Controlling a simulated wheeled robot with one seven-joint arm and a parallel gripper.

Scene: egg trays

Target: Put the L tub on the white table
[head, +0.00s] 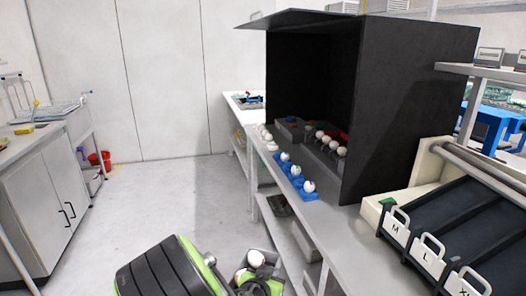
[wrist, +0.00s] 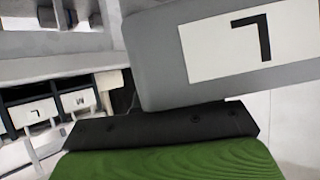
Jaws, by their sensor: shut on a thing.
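A grey tub (wrist: 160,55) with a white label and an upside-down black L fills the upper right of the wrist view. My gripper (wrist: 165,125), black and green, is shut on it. The tub's inside is out of view. I cannot tell which is the white table named.
Blue holders (head: 297,180) with white eggs stand along the pale table's left edge. A large black box (head: 415,100) stands on it. A sloped black rack (head: 475,215) with M and L handles is at right. A sink cabinet (head: 40,200) is at left. The floor between is clear.

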